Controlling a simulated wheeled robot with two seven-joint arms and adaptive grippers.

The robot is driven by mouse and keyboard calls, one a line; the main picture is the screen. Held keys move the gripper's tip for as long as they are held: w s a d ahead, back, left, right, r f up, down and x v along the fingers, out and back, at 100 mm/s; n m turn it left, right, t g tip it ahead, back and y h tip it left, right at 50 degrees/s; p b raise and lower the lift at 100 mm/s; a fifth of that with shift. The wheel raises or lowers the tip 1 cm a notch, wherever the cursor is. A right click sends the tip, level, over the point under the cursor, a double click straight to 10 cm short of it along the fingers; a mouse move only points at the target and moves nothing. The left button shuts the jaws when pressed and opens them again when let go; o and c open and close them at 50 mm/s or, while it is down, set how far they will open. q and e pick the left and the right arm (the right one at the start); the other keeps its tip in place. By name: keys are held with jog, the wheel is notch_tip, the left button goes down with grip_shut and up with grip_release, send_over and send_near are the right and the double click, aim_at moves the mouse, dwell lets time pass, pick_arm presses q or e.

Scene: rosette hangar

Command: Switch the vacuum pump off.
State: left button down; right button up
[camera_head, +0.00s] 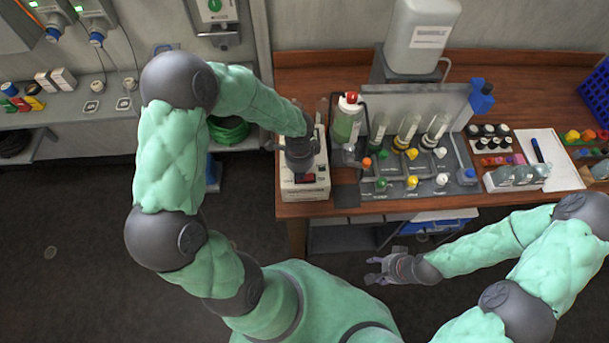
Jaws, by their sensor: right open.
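A white box-shaped device (304,190), which looks like the vacuum pump, stands at the left front of the wooden bench. Its front shows a small red part (305,178) and a dark part beside it; the lettering is too small to read. My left gripper (301,165) is directly above the device, pointing down, and covers much of its top. Its fingertips are hidden, so I cannot tell whether it touches the device. My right gripper (374,270) is open and empty, low in front of the bench and apart from it.
A green-liquid bottle with a red cap (348,118) stands close right of the device. A grey rack (420,165) with tubes and coloured knobs follows, then a white container (418,38) behind. A dark pad (346,195) lies beside the device.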

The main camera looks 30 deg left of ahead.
pick_arm(q)
jog(key=shift+r+p, duration=2.6)
jog(key=shift+r, duration=0.85)
pick_arm(e)
notch_tip(320, 180, up, 5)
jog(key=shift+r, duration=0.2)
pick_arm(q)
jog(key=shift+f, duration=0.1)
pick_arm(e)
jog(key=shift+s, duration=0.1)
